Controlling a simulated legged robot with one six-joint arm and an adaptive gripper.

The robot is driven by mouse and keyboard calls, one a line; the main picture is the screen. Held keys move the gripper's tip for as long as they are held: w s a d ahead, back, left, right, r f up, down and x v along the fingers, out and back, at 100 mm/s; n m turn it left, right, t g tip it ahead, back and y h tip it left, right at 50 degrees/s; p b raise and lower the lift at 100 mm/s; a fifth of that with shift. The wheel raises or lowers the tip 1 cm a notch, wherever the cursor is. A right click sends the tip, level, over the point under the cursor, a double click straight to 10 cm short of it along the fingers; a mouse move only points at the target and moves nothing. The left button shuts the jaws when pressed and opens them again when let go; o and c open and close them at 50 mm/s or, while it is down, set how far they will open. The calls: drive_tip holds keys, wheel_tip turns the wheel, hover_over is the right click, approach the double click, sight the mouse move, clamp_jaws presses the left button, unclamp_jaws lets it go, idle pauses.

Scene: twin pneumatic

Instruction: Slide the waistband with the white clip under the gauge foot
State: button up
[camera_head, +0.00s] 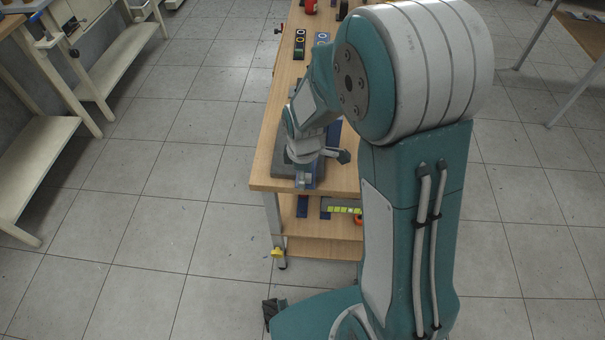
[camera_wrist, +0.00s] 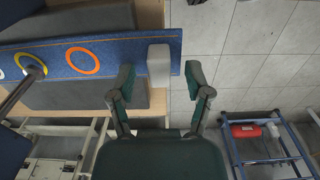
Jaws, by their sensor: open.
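The waistband (camera_wrist: 120,52) is a blue denim strip with an orange ring, a yellow ring and a pale ring in the wrist view. The white clip (camera_wrist: 158,66) is a block on its right end. My gripper (camera_wrist: 160,80) is open, with one fingertip on each side of the clip in the picture; I cannot tell whether either touches it. A metal rod, apparently the gauge foot (camera_wrist: 34,69), reaches the strip at the yellow ring; whether the strip lies under it is unclear. In the head view my gripper (camera_head: 305,160) covers most of this area.
A dark grey block (camera_wrist: 90,18) lies beneath the strip on the wooden bench (camera_head: 263,170). Other ringed strips (camera_head: 300,42) lie farther back. A yellow tape (camera_head: 345,210) is on the lower shelf. A blue rack with a red cylinder (camera_wrist: 245,130) stands at lower right.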

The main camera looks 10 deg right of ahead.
wheel_tip(320, 180, up, 11)
drive_tip(key=s+d+r+m+t, duration=0.2)
drive_tip(key=s+r+m, duration=0.4)
drive_tip(key=s+m, duration=0.1)
drive_tip(key=s+d+r+m+t, duration=0.2)
drive_tip(key=s+r+m, duration=0.4)
drive_tip(key=s, duration=0.3)
drive_tip(key=shift+s+d+r+m+t, duration=0.15)
drive_tip(key=shift+s+m+t, duration=0.1)
drive_tip(key=shift+m+t, duration=0.5)
idle(1.3)
